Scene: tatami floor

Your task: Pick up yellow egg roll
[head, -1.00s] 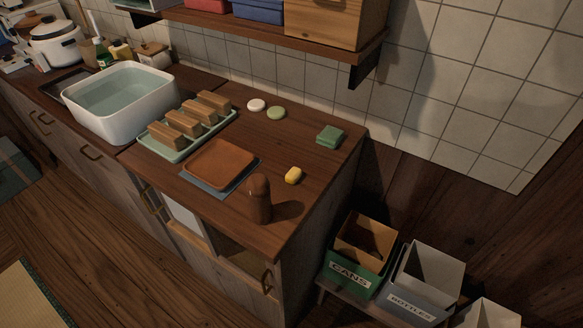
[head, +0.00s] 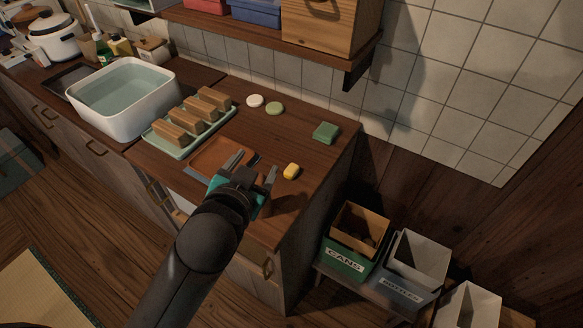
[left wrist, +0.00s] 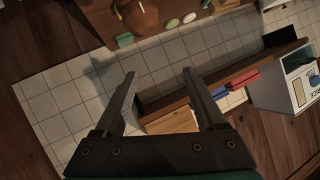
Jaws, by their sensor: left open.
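The yellow egg roll (head: 291,171) lies on the wooden counter, close to the right of my left gripper. My left gripper (head: 251,168) is open, with nothing seen between its fingers, over the counter between the brown tray and the egg roll. Both open fingers also show in the left wrist view (left wrist: 159,73), where I cannot make out the egg roll. My right gripper is not in view.
A brown tray (head: 208,157) is partly hidden by the gripper. A green block (head: 325,132), a white disc (head: 255,101) and a green disc (head: 274,109) lie behind. A rack of wooden blocks (head: 160,145) stands left; bins (head: 345,262) stand below right.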

